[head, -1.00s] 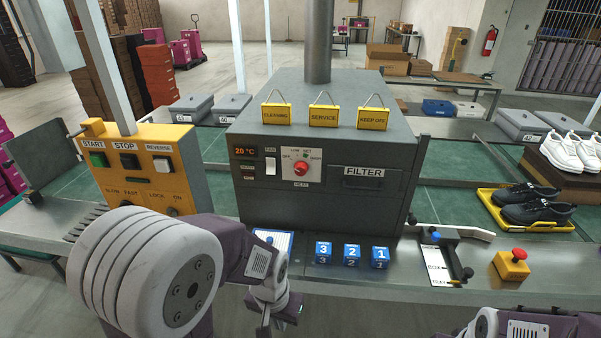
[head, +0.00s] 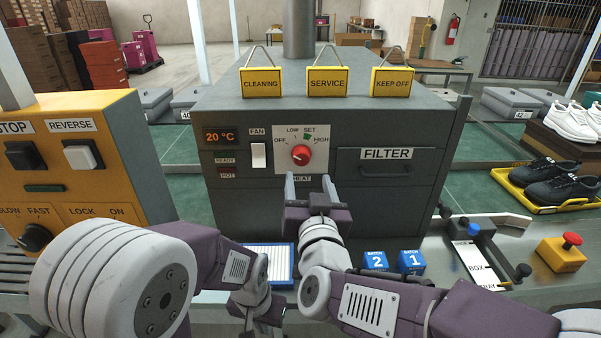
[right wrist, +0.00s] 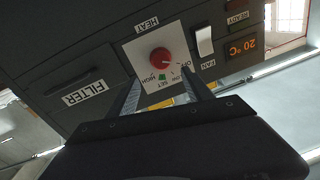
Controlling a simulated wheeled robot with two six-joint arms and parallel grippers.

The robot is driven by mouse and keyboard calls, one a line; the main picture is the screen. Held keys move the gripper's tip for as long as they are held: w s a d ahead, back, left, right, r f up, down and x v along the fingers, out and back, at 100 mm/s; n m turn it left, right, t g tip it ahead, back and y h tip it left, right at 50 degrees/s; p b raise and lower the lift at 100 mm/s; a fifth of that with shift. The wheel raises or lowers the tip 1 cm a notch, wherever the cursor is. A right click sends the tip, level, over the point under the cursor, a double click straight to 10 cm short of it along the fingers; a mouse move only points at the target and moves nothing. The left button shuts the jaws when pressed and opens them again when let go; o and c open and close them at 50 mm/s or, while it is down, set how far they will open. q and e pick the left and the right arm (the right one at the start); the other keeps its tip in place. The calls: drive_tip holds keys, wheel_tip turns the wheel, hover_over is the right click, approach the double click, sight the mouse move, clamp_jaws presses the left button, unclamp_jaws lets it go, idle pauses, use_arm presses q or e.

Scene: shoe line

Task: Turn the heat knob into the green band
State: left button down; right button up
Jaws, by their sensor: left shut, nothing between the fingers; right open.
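The red heat knob (head: 301,156) sits on a white dial plate on the grey oven's front. A small green band (head: 307,136) lies under SET, between LOW and HIGH. The knob's pale mark appears to point left, towards OFF. My right gripper (head: 309,181) is open just below and in front of the knob, fingers pointing at the panel. In the right wrist view the knob (right wrist: 161,60) shows upside down between the finger lines, apart from the fingers. My left gripper (head: 262,318) is low by the table's front edge, shut and empty, its tips hidden.
The display (head: 220,137) reads 20 °C. The fan switch (head: 259,155) is left of the dial; the filter drawer (head: 388,166) is right. Yellow signs hang above, including SERVICE (head: 327,82). A yellow control box (head: 85,150) stands left; batch blocks (head: 411,262) lie on the table.

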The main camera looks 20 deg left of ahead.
sight(303, 159)
drive_tip(key=x, duration=0.9)
drive_tip(key=shift+w+a+f, duration=0.15)
drive_tip(key=shift+w+a, duration=0.1)
drive_tip(key=shift+s, duration=0.1)
clamp_jaws()
